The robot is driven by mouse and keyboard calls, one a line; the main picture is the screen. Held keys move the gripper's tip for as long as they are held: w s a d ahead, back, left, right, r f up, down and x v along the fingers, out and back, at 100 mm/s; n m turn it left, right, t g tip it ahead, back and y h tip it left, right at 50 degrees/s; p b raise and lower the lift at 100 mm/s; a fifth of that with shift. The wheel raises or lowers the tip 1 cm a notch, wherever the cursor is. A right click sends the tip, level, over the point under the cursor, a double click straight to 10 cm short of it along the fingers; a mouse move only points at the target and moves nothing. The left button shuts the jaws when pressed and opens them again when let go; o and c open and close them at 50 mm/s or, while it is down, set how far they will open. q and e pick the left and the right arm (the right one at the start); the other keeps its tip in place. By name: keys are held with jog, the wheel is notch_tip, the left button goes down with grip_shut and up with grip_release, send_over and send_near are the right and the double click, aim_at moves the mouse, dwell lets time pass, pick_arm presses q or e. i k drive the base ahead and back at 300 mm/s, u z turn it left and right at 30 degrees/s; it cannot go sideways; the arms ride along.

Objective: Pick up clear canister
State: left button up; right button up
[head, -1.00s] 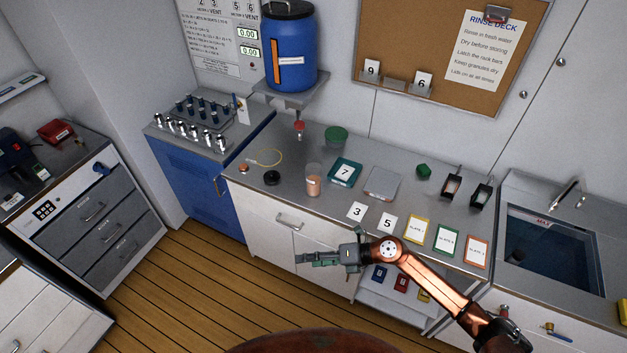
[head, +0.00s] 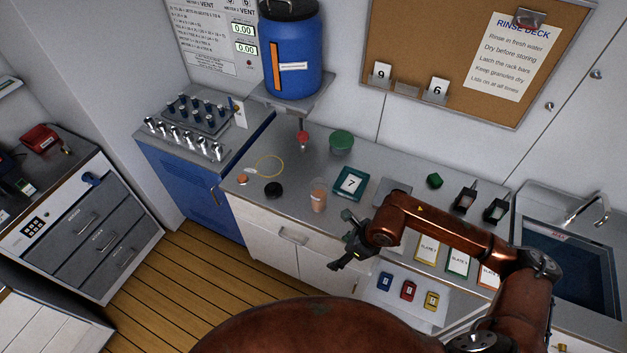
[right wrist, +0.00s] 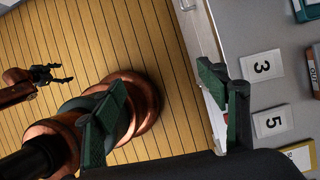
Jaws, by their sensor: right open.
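The clear canister (head: 319,196) stands upright on the counter in the head view, left of the tray with card 7. Orange-brown granules show inside it. My right gripper (head: 347,255) is open and empty, in front of the counter's front edge, below and to the right of the canister in the picture. In the right wrist view, its two green-padded fingers (right wrist: 165,110) are wide apart with floor between them. The canister is not in that view. Another small dark gripper, apparently my left one (right wrist: 52,74), shows at the left there, too small to judge.
Near the canister are a black lid (head: 273,189), a yellow ring (head: 270,166), a teal tray (head: 351,184) with card 7 and a green-lidded container (head: 341,142). A blue barrel (head: 292,52) stands on a shelf above. My right arm hides part of the counter's right side.

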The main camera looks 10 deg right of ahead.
aim_at(319, 186)
jog(key=i, duration=0.85)
